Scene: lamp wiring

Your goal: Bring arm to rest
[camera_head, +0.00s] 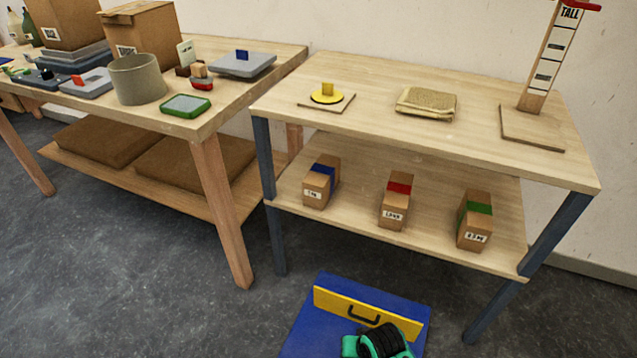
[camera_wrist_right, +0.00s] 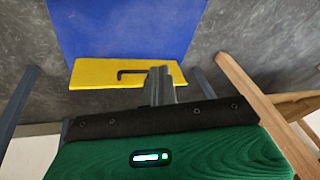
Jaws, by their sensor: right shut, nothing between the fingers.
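My right gripper (camera_wrist_right: 160,72) shows in the right wrist view, with its grey fingers together and nothing between them. The green wrist housing with a small lit display fills the bottom of that view. The fingers point down past a yellow panel with a black handle, and I cannot tell whether they touch it. In the head view, a green and black part of an arm shows at the bottom edge, its gripper not clearly visible. My left gripper is in neither view.
The right table (camera_head: 480,90) holds a yellow disc (camera_head: 327,96), a folded cloth (camera_head: 427,103) and a tall gauge (camera_head: 549,60). Its shelf holds three boxes (camera_head: 396,201). The left table (camera_head: 215,110) is crowded with a grey pot (camera_head: 138,80) and trays. Floor at left is clear.

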